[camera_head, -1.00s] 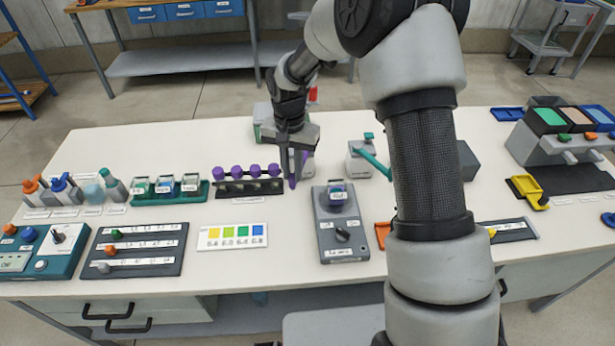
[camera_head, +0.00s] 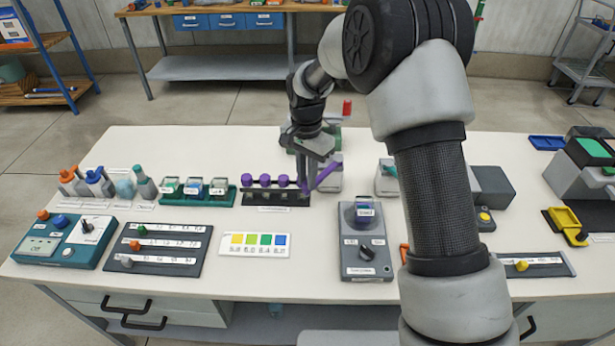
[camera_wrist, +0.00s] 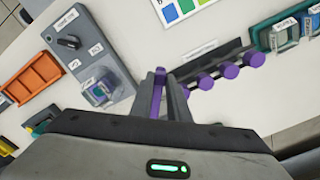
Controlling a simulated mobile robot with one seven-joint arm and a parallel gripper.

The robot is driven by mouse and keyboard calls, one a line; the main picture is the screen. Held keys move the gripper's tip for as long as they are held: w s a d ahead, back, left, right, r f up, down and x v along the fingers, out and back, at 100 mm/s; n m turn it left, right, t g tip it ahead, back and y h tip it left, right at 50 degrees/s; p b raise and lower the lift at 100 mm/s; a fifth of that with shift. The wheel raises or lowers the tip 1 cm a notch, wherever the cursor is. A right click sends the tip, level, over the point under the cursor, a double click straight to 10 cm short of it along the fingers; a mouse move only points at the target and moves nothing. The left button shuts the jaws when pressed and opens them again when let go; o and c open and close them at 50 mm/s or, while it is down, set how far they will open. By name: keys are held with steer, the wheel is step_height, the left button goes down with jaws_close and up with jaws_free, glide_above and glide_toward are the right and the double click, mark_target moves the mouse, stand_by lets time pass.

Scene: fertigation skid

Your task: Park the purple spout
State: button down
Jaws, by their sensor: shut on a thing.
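The purple spout (camera_head: 325,175) slants from a pale grey dispenser block (camera_head: 331,180) at the back of the table down-left to my gripper. My gripper (camera_head: 304,187) is beside the right end of a black rack with purple-capped items (camera_head: 275,197). In the wrist view the spout (camera_wrist: 158,92) shows as a purple bar between the two fingers of my gripper (camera_wrist: 165,90), which is shut on it. My gripper hides the spout's front end in the head view, and the spout's parked mark cannot be made out.
A grey meter box (camera_head: 365,255) with a dial and purple vial stands to the front right. A teal-spouted dispenser (camera_head: 386,178) is to the right, partly behind my arm. A colour chart (camera_head: 254,244) lies in front of the rack. Bare tabletop lies between rack and box.

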steer(key=c, duration=1.7)
jaws_free()
steer(key=shift+w+r, duration=0.1)
step_height(320, 180, up, 17)
steer(key=shift+r+p, duration=0.15)
steer(key=shift+p, duration=0.25)
steer(key=s+d+r+n+t+p, duration=0.3)
steer(key=s+d+r, duration=0.6)
steer(key=s+r, duration=0.35)
steer(key=s+d+n+t, duration=0.1)
steer(key=s+d, duration=0.1)
steer(key=s, duration=0.3)
steer(key=s+d+n+p, duration=0.1)
steer(key=s+d+n, duration=0.1)
steer(key=s, duration=0.3)
steer(key=s+d+n+t+p, duration=0.1)
steer(key=s+d, duration=0.2)
steer(key=s, duration=0.2)
steer(key=shift+s+t, duration=0.3)
steer(key=shift+s, duration=0.05)
